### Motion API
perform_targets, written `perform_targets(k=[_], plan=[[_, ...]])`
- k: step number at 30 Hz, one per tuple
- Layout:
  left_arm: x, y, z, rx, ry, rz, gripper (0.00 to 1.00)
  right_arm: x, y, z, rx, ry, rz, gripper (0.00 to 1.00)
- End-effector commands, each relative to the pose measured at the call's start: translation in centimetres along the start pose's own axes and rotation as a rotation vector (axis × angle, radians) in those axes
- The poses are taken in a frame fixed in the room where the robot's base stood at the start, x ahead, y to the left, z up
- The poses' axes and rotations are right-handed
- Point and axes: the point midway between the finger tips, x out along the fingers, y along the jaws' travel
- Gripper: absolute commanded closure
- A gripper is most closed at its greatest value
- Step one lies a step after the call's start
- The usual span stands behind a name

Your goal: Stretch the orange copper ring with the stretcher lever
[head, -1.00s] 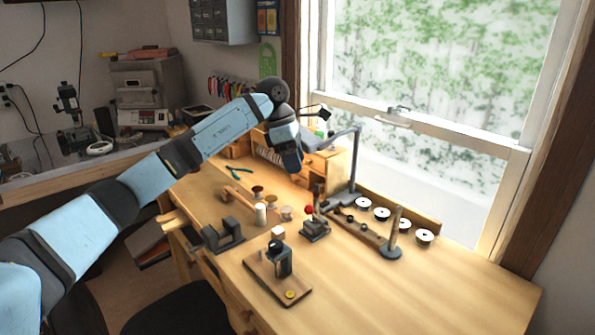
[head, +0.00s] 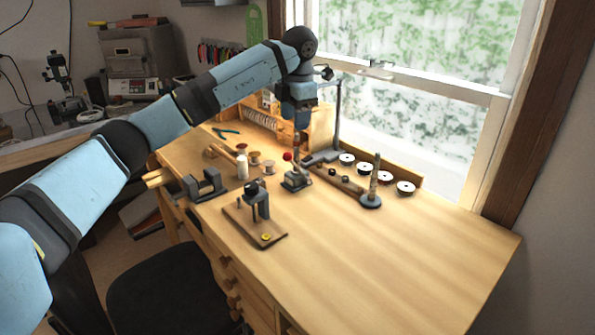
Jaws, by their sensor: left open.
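A small dark tool with a red-knobbed lever (head: 287,156), which looks like the stretcher, stands on the bench; its dark base (head: 295,181) shows below. My left gripper (head: 298,153) points down just above and beside the red knob, apparently right over the tool's post; contact cannot be told. It is open, but its fingers are small and partly merge with the dark post. No orange copper ring can be made out; the area at the fingertips is too small to tell. A small yellow round piece (head: 266,237) lies on a wooden base board. My right gripper is out of view.
A dark press (head: 259,204) on a board stands in front. A lamp (head: 337,115) rises behind. The bench's right side (head: 410,260) is clear.

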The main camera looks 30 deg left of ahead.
Motion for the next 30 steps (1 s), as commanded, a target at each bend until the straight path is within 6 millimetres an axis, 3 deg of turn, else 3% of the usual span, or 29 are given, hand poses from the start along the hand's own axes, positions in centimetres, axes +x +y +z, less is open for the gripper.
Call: perform_targets(k=[7, 18, 24, 30], plan=[[4.3, 0.0, -0.1, 0.002, 0.005, -0.002, 0.49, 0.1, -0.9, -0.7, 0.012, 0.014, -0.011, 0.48], [11.4, 0.0, -0.1, 0.003, 0.002, -0.002, 0.49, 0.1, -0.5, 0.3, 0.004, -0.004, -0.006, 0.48], [13.0, -0.1, 0.0, 0.004, 0.000, -0.002, 0.49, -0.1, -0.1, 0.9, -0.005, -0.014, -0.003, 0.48], [13.3, -0.1, 0.0, 0.004, -0.001, -0.002, 0.49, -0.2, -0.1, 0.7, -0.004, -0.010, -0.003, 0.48]])
